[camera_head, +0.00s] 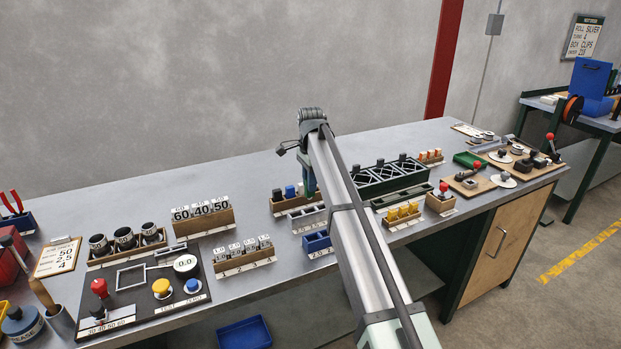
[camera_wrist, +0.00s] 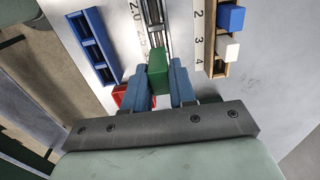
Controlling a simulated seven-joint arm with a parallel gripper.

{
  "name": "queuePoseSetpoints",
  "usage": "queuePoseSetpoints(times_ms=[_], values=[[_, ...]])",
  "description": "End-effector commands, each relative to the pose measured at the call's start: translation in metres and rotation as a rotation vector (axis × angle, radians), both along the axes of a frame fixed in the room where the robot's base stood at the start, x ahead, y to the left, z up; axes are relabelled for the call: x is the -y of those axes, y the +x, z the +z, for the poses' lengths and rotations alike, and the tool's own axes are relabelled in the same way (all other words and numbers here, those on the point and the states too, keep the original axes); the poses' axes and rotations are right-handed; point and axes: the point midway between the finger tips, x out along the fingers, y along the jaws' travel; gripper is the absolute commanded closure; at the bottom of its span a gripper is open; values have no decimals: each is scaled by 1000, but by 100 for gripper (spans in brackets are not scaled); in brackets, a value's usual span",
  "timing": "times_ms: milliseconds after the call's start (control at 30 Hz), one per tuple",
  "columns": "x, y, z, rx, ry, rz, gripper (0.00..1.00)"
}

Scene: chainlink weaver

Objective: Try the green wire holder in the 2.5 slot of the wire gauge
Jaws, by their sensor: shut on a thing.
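My gripper (camera_wrist: 160,82) is shut on the green wire holder (camera_wrist: 158,62), with a blue finger on each side of it. The far end of the holder meets the end of the grey wire gauge (camera_wrist: 153,14) in the wrist view; I cannot tell whether it touches or sits in a slot.
A blue tray (camera_wrist: 84,40) lies left of the gauge. A wooden rack (camera_wrist: 211,56) numbered 2, 3, 4 stands right, with a blue holder (camera_wrist: 231,18) and a white holder (camera_wrist: 227,47). A red object (camera_wrist: 122,96) sits beside the left finger. Bare bench (camera_head: 265,212) lies left of the gauge.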

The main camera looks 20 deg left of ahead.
Motion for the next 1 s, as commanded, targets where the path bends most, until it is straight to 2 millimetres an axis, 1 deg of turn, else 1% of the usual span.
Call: queuePoseSetpoints(times_ms=[700, 833, 1000], values=[[0, 0, -54, 0, 0, 0, 100], [0, 0, -62, 0, 0, 0, 100], [0, 0, -65, 0, 0, 0, 100]])
